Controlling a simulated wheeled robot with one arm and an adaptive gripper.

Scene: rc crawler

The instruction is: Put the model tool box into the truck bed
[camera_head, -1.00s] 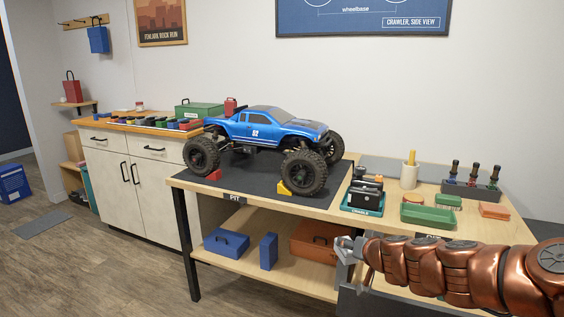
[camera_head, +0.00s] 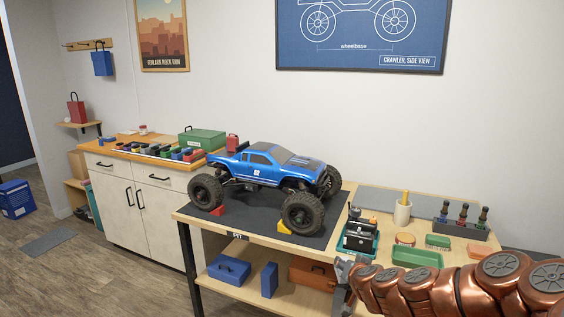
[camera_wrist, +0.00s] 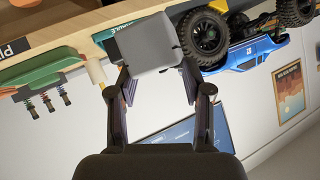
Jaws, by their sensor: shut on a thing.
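My gripper (camera_wrist: 153,78) is shut on a grey box (camera_wrist: 148,44) in the wrist view, one finger on each side. The box looks like the model tool box, but its top and markings cannot be made out. In the head view my gripper (camera_head: 344,284) is low, at the front edge of the bench, and the held box is not clearly visible. The blue truck (camera_head: 268,165) stands on a dark mat, right of the bench's left end. Its bed (camera_head: 231,161) lies behind the cab, to the left; its inside is mostly hidden. My gripper is right of and nearer than the truck.
A teal tray (camera_head: 345,246) with black items stands right of the truck. Yellow (camera_head: 284,227) and red (camera_head: 218,210) wedges sit by the wheels. Space above the truck is clear.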

